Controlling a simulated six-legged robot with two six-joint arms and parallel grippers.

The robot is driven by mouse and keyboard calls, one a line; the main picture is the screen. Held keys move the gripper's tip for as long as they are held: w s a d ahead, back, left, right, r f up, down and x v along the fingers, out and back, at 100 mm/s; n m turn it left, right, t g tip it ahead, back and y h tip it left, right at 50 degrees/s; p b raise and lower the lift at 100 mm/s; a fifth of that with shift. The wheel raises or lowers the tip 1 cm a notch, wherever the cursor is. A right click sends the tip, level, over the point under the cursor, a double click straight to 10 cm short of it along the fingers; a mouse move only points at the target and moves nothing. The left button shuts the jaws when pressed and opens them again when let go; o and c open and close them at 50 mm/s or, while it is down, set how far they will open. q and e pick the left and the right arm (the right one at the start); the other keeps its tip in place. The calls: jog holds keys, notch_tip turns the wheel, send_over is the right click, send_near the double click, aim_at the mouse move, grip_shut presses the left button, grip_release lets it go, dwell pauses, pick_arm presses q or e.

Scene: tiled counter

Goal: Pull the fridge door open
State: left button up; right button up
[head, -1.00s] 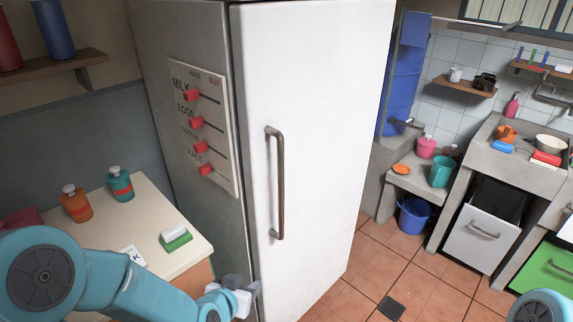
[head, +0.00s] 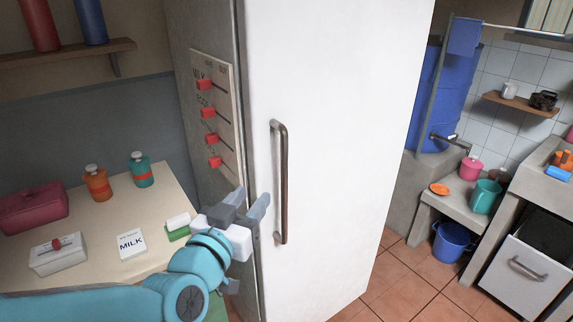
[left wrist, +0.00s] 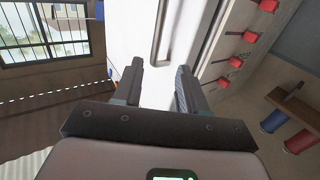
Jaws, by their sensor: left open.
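The fridge door (head: 335,130) is a tall white panel and looks shut against the grey fridge body (head: 213,32). Its long vertical metal handle (head: 283,185) is on the door's left side. My left gripper (head: 255,205) is open and empty, just left of the handle's lower part and apart from it in the picture. In the left wrist view the open fingers (left wrist: 160,78) point toward the door, and the handle (left wrist: 160,45) shows beyond and between them. My right gripper is not in view.
A board with red sliders (head: 212,115) is on the fridge's side. At left, a counter (head: 95,215) holds bottles, a milk card (head: 131,244) and boxes. The tiled floor (head: 400,280) before the door is clear; a blue bucket (head: 452,243) stands at right.

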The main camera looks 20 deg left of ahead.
aim_at(283, 162)
pick_arm(q)
jog(key=w+p, duration=0.1)
jog(key=w, duration=0.4)
jog(key=w+d+p, duration=0.1)
jog(key=w, duration=0.3)
jog(key=w+p, duration=0.1)
jog(key=w, duration=0.4)
jog(key=shift+w+d+f, duration=0.1)
jog(key=shift+w+d, duration=0.1)
jog(key=shift+w, duration=0.9)
jog(key=shift+d, duration=0.1)
grip_shut()
